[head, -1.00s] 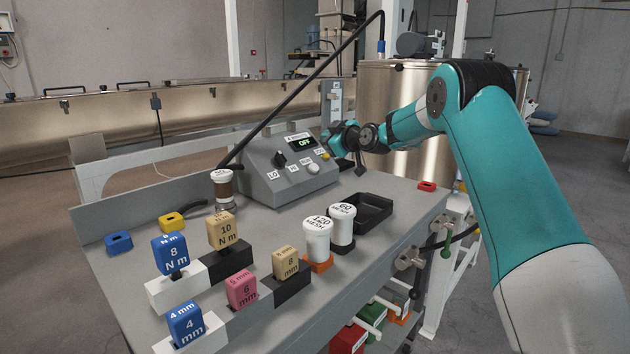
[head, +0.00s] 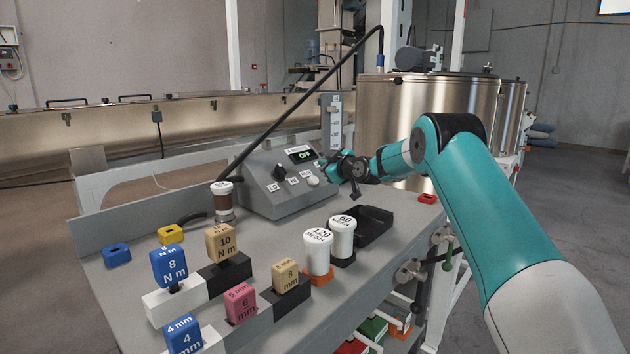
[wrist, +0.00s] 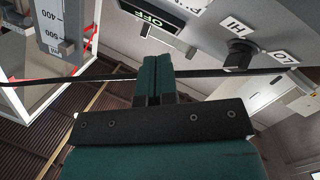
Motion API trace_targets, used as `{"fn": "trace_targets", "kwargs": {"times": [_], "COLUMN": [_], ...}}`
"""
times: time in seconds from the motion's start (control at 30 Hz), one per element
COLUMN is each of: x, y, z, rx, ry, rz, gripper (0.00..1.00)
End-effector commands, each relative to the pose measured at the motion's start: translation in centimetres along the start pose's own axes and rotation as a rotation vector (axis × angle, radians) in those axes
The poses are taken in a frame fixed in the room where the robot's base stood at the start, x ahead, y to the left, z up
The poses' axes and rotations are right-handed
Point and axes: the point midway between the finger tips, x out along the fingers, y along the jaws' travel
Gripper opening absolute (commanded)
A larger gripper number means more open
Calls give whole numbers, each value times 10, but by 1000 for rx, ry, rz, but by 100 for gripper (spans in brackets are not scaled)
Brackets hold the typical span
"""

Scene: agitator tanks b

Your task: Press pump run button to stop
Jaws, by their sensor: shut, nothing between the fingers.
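The grey control box (head: 285,203) stands at the far end of the bench. Its display (head: 302,155) reads OFF. Below the display are a black selector knob (head: 280,173) and a pale round button (head: 313,181). My gripper (head: 326,162) is shut and empty at the panel's right edge, close to the display; I cannot tell whether it touches the panel. The yellow button there is hidden behind it. In the wrist view the shut fingers (wrist: 156,78) point toward the panel, with the display (wrist: 146,20) ahead and the knob (wrist: 239,54), between HI and LO labels, to the right.
A black tray (head: 372,228) and two white-lidded jars (head: 318,252) stand on the bench before the box. Labelled blocks sit in holders at the front left. A black hose (head: 300,98) rises behind the box. Steel tanks (head: 425,105) stand behind my arm.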

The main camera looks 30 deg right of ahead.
Motion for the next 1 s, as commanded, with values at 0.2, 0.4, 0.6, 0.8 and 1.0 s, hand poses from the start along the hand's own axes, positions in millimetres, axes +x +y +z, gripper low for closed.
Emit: {"fn": "trace_targets", "kwargs": {"times": [0.2,0.4,0.6,0.8,1.0], "x": [18,25,26,26,26], "y": [-15,-19,-19,-19,-19], "z": [14,18,19,19,19], "rx": [0,0,0,0,0], "ry": [1,0,0,0,0], "rz": [-1,0,0,0,0], "gripper": [0,0,0,0,0]}}
